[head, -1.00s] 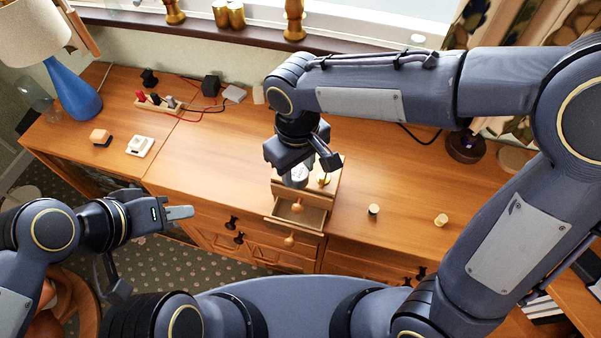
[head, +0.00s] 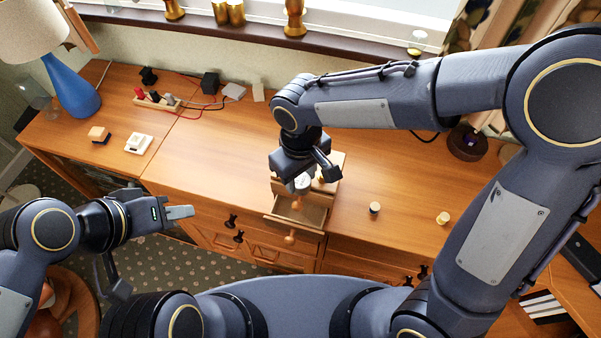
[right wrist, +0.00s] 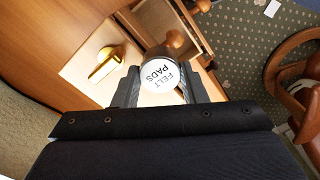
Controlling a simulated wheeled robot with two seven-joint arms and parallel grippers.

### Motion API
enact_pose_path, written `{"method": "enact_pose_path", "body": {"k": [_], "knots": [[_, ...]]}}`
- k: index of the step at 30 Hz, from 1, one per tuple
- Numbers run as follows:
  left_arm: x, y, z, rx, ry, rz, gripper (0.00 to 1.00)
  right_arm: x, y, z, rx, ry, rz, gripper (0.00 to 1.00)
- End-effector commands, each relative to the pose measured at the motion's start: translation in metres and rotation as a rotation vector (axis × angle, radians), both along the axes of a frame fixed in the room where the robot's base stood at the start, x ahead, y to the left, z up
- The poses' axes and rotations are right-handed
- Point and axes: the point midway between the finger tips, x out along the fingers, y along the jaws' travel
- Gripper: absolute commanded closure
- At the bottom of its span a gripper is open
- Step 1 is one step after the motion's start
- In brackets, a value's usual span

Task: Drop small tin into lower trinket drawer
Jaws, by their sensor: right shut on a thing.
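The small tin (head: 303,183) is grey with a white lid. Its lid reads "FELT PADS" in the right wrist view (right wrist: 159,77). My right gripper (head: 302,178) is shut on it, and the fingers sit on both sides of the tin in the right wrist view (right wrist: 158,88). The small wooden trinket chest (head: 333,170) stands on the sideboard, partly hidden by my gripper. Its lower drawer (head: 314,215) is pulled out toward me, with a round knob (head: 290,237) in front. The tin is above the drawer area. My left gripper (head: 180,212) is away to the left, holding nothing visible.
A brass piece (right wrist: 103,68) lies on the chest top. Two small corks or caps (head: 375,208) (head: 443,218) stand right of the chest. A power strip (head: 157,102), blue lamp (head: 72,92) and white switch block (head: 139,143) stand left. The sideboard between is clear.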

Motion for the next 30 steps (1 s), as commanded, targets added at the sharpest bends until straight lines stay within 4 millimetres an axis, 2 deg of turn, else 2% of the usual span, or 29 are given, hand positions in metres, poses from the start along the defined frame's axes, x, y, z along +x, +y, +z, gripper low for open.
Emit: {"method": "enact_pose_path", "body": {"k": [2,3,8,16,20,22,23,30], "knots": [[0.000,0.000,0.000,0.000,0.000,0.000,0.64,0.000,0.000,0.000,0.000,0.000,0.000,0.85],[0.000,0.000,0.000,0.000,0.000,0.000,0.64,0.000,0.000,0.000,0.000,0.000,0.000,0.60],[0.000,0.000,0.000,0.000,0.000,0.000,0.64,0.000,0.000,0.000,0.000,0.000,0.000,0.40],[0.000,0.000,0.000,0.000,0.000,0.000,0.64,0.000,0.000,0.000,0.000,0.000,0.000,0.40],[0.000,0.000,0.008,0.000,0.000,0.000,0.64,0.000,0.000,0.010,0.001,-0.001,0.000,0.40],[0.000,0.000,0.016,0.000,0.000,0.000,0.64,0.000,0.000,0.020,0.001,-0.002,0.000,0.40],[0.000,0.000,0.012,0.000,-0.001,0.000,0.64,0.001,0.001,0.021,0.003,-0.004,0.000,0.40],[0.000,0.000,0.013,0.000,0.000,0.000,0.64,0.001,0.001,0.075,0.004,-0.006,0.000,0.40]]}}
